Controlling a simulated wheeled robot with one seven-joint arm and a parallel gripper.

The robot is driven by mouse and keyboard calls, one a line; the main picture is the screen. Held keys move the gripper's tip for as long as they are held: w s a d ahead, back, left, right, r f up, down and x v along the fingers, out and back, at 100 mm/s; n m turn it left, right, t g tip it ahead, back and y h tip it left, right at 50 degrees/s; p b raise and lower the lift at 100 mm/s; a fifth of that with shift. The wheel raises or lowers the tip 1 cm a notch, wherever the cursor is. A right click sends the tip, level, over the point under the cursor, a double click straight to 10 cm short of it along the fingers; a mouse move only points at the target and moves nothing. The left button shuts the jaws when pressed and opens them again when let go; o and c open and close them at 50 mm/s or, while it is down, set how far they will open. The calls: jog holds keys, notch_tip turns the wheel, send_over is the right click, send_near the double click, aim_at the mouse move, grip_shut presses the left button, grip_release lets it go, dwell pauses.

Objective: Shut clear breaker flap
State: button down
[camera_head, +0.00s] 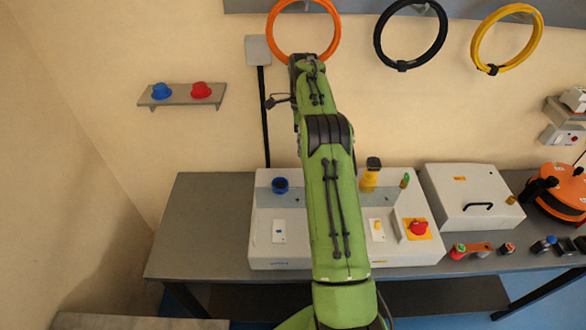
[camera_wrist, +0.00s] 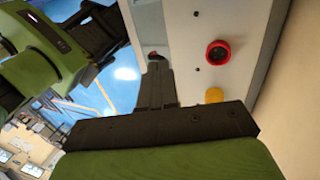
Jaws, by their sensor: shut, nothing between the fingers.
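I cannot make out a clear flap in either view. In the wrist view my gripper (camera_wrist: 157,68) has its dark fingers together with nothing between them. The fingers lie beside a pale grey panel (camera_wrist: 196,25) that carries a red round knob (camera_wrist: 218,52) and a yellow part (camera_wrist: 214,95). A small dark-red part (camera_wrist: 154,56) shows at the fingertips; I cannot tell whether they touch it. In the head view my green arm reaches up over the bench toward the wall and covers the middle of the grey-white console (camera_head: 268,215).
The bench (camera_head: 205,225) has bare room at its left end. A white lidded case (camera_head: 468,190) and an orange machine (camera_head: 560,190) stand right. A wall shelf (camera_head: 182,98) holds blue and red caps. Orange (camera_head: 272,30), black (camera_head: 378,40) and yellow (camera_head: 478,40) hoops hang above.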

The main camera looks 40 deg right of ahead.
jog(key=b+x, duration=0.2)
jog(key=x, duration=0.8)
jog(key=shift+s, duration=0.35)
jog(key=shift+r, duration=0.1)
jog(key=shift+b, duration=0.4)
